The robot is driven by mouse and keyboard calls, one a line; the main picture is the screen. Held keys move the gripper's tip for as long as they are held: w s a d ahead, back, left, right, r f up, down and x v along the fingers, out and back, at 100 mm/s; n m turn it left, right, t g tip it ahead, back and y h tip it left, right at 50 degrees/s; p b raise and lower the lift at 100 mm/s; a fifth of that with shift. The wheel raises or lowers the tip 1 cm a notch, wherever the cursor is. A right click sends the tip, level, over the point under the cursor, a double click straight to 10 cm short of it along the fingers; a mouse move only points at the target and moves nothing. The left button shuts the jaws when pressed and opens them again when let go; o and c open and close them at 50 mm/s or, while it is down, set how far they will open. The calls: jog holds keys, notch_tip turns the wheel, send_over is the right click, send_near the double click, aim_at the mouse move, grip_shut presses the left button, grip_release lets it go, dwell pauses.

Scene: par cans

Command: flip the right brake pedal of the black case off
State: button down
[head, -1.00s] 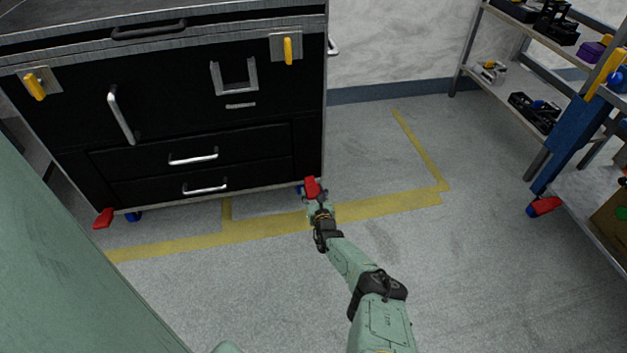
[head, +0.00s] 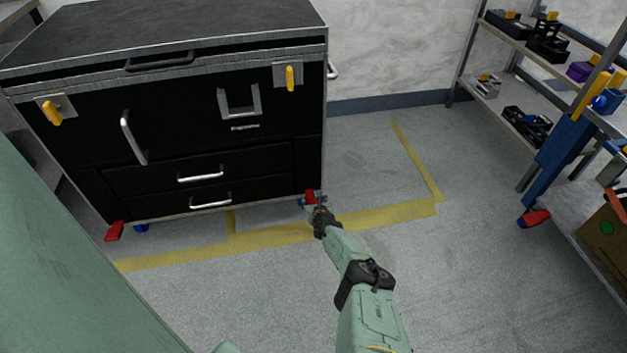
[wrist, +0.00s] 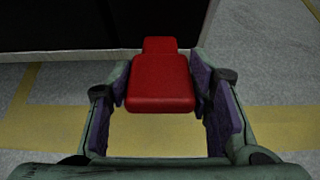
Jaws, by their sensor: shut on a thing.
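The black case (head: 75,180) stands at the left in the head view. Its right brake pedal (head: 309,194) is a red lever by the blue caster at the right bottom corner. In the wrist view the red pedal (wrist: 160,85) lies between the purple pads of my gripper (wrist: 165,95). My gripper is shut on the pedal from its two sides. In the head view my gripper (head: 316,206) partly hides the pedal and its caster. The left brake pedal (head: 114,231) is red and sticks out at the left bottom corner.
A shelf rack with a red pedal (head: 534,218) at its foot stands at the right. A cardboard box (head: 603,235) sits on its low shelf. Yellow tape (head: 270,232) marks the grey floor. The floor between the case and the rack is clear.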

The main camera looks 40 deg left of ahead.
jog(key=c, duration=0.8)
grip_release()
